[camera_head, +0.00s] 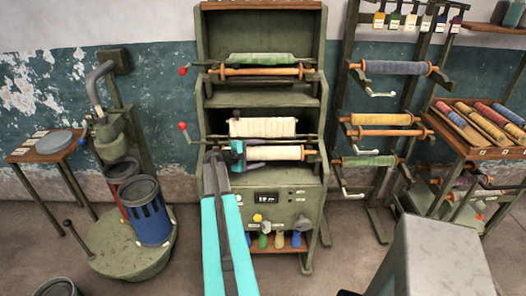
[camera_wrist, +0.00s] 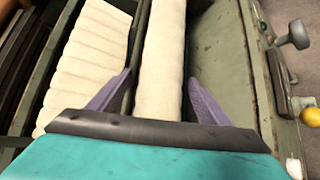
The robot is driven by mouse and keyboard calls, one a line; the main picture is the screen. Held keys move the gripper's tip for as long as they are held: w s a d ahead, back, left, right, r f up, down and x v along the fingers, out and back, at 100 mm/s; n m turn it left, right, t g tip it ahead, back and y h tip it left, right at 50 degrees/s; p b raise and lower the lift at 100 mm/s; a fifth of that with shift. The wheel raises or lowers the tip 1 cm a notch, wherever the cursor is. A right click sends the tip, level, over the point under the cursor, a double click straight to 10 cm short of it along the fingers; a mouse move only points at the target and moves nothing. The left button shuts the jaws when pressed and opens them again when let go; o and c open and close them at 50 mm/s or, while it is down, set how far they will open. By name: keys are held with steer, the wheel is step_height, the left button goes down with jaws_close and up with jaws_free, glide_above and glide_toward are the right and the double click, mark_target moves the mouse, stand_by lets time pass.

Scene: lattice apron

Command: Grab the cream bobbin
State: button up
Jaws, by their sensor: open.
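The cream bobbin (camera_head: 282,153) lies level across the front of the green machine in the head view, with an orange-brown wooden end showing at its right. In the wrist view the cream bobbin (camera_wrist: 162,45) runs up the middle of the picture, between my purple fingers. My gripper (camera_head: 247,153) is at the bobbin's left part in the head view. In the wrist view my gripper (camera_wrist: 160,78) is open, with one finger on each side of the bobbin and a gap showing near the tips. The bobbin's left end is hidden by my gripper.
A green roll (camera_head: 262,59) is higher on the machine (camera_head: 311,190). A control panel with knobs (camera_head: 268,198) is below. A rack of bobbins (camera_head: 385,119) stands at right.

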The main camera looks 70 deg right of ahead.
mark_target(260, 148)
steer(key=shift+s+d+f, duration=0.1)
steer(key=shift+d, duration=0.05)
stand_by(0.4)
steer(key=c, duration=1.5)
steer(key=shift+r, duration=0.2)
steer(key=shift+r+b, duration=0.6)
steer(key=shift+r, duration=0.1)
steer(key=shift+r+b, duration=0.45)
steer(key=shift+r, duration=0.4)
steer(key=s+a+b, duration=0.1)
steer(key=a, duration=0.4)
steer(key=s+a+r+b, duration=0.1)
steer(key=s+a+b, duration=0.1)
steer(key=a, duration=0.3)
steer(key=s+a+b, duration=0.1)
steer(key=s+a, duration=0.1)
steer(key=a, duration=0.3)
steer(key=shift+a+r+b, duration=0.1)
steer(key=shift+r+b, duration=0.2)
steer(key=shift+b, duration=0.05)
